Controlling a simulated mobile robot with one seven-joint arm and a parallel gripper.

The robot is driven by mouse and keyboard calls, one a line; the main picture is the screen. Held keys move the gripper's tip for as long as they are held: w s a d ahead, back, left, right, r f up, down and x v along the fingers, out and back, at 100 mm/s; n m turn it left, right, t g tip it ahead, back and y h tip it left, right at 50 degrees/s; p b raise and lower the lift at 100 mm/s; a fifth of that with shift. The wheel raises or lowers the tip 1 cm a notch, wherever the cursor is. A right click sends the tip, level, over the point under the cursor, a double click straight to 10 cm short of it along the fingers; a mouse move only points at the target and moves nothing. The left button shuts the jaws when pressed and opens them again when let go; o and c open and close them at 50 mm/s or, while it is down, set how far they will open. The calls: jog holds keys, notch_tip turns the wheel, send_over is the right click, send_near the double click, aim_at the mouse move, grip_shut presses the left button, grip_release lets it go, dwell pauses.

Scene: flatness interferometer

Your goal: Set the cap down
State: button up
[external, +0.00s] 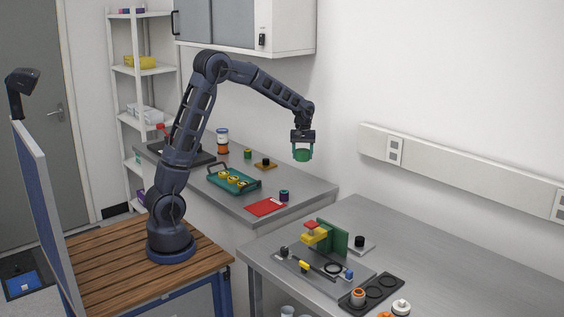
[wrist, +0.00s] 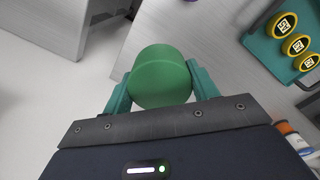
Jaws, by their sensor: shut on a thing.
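The cap is a plain green round piece, and it shows large in the wrist view (wrist: 158,75). My gripper (wrist: 160,84) is shut on it, with one teal finger on each side. In the external view the green cap (external: 302,155) hangs below my gripper (external: 302,146), in the air above the right end of the back bench (external: 310,187). Nothing touches the cap from below. Its underside is hidden in the wrist view.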

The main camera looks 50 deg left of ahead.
aim_at(302, 193)
notch_tip(302, 193, down, 16)
jog(key=shift+f, duration=0.25)
dwell(0.4)
jog(key=shift+f, duration=0.15)
jog(key=o, duration=0.9)
jog(key=shift+o, duration=0.2)
